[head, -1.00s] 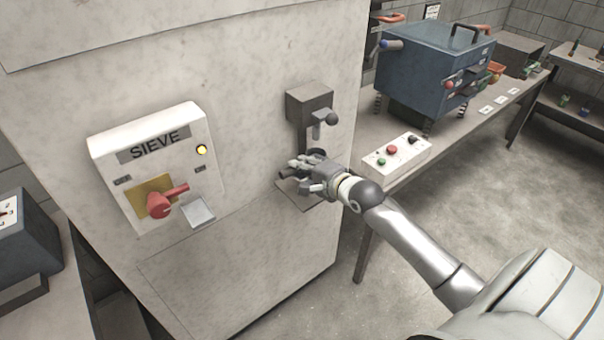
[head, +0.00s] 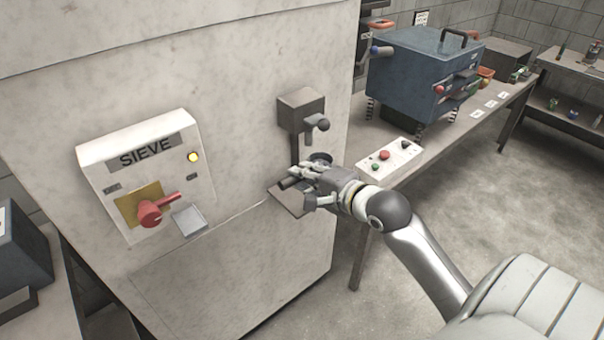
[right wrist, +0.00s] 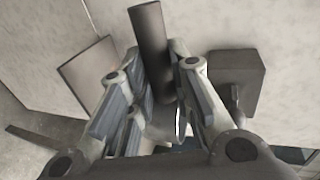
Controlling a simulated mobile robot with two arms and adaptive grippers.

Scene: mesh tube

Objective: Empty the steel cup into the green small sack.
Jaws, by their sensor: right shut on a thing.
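My right gripper (head: 298,184) is at the machine's small plate, under the grey spout box. It is shut on what I take to be the steel cup. A dark round rim (head: 318,157) shows just behind the fingers in the head view. In the right wrist view, a dark cylinder (right wrist: 150,45) stands out between the fingers (right wrist: 145,85), and a pale shiny curved edge (right wrist: 180,122) shows closer to the palm. The cup's contents are hidden. I cannot make out the green small sack. My left gripper is not in view.
The spout box (head: 301,108) hangs above the plate (head: 285,197), which shows left in the wrist view. A SIEVE panel (head: 148,175) with a red handle is to the left. A bench with a button box (head: 390,158) and a blue machine (head: 420,82) stands right.

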